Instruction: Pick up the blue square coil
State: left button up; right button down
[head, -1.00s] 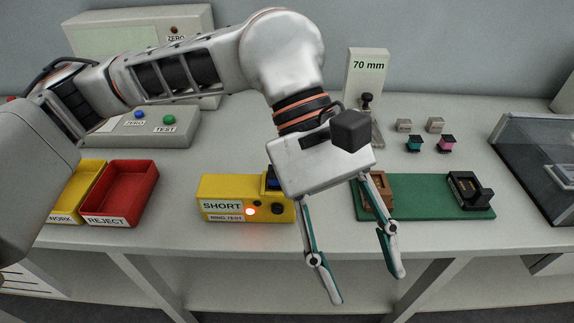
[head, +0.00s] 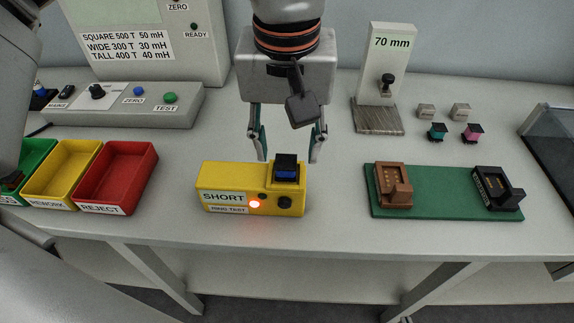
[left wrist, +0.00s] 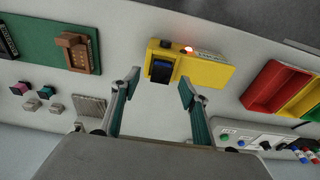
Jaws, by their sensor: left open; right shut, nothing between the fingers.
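The blue square coil (head: 286,168), with black ends and a blue band, sits on the right part of the yellow ring-test box (head: 225,185). The box reads SHORT and has a red light lit. My left gripper (head: 289,152) is open and empty, its fingers pointing down just behind the coil. In the left wrist view the coil (left wrist: 161,69) lies just beyond and between the spread fingertips (left wrist: 160,80). The fingers are apart from the coil.
Red (head: 118,170), yellow and green bins stand at the left. A green board (head: 440,185) with brown and black holders lies at the right. Behind are a 70 mm gauge (head: 388,60), teal (head: 437,133) and pink (head: 472,133) coils, and a meter (head: 150,105).

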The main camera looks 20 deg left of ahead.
aim_at(286, 162)
pick_arm(q)
jog(key=f, duration=0.4)
jog(key=shift+w+a+f+b, duration=0.1)
jog(key=shift+w+a+b, duration=0.2)
jog(key=shift+w, duration=0.05)
grip_shut()
